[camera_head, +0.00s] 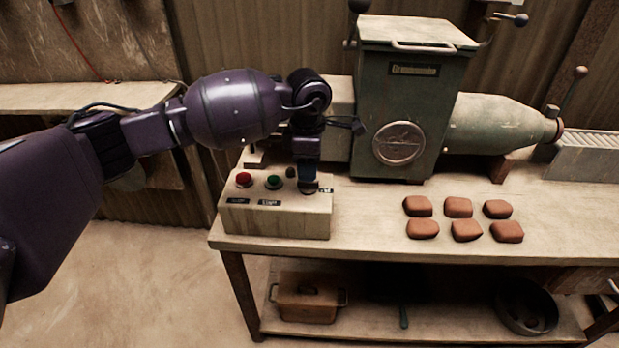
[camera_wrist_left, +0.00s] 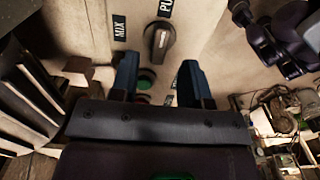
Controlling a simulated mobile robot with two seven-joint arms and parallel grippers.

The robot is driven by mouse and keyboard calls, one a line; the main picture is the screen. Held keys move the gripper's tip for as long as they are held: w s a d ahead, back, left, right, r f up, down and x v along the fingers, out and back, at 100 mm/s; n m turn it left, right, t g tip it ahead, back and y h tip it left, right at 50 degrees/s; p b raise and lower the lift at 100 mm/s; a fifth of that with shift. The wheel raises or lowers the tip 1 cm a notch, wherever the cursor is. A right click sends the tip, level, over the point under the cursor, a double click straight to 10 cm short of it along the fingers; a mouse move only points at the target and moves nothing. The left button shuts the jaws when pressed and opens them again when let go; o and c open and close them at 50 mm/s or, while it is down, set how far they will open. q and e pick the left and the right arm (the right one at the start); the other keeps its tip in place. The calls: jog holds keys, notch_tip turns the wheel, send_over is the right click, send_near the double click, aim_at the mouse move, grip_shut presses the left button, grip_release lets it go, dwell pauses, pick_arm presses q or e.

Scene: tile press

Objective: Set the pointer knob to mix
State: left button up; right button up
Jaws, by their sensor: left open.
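The pointer knob (camera_wrist_left: 160,42) is dark with a pale line and sits on the top of the control box (camera_head: 275,217). In the left wrist view the MIX label (camera_wrist_left: 119,28) is left of it, and a partly cut-off label starting "PU" (camera_wrist_left: 166,8) is above it. The pale line points roughly toward the "PU" label. My left gripper (camera_wrist_left: 160,80) is open, its fingers apart with the knob just beyond the tips and no contact visible. In the head view my left gripper (camera_head: 308,187) is over the box's right end and hides most of the knob. My right gripper is not in view.
A red button (camera_head: 244,180) and a green button (camera_head: 273,182) are left of the gripper on the box. The green press (camera_head: 405,115) stands behind and to the right. Several clay tiles (camera_head: 458,207) lie on the bench. The bench between box and tiles is clear.

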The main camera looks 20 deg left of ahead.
aim_at(308, 185)
pick_arm(q)
jog(key=shift+f, duration=1.85)
grip_shut()
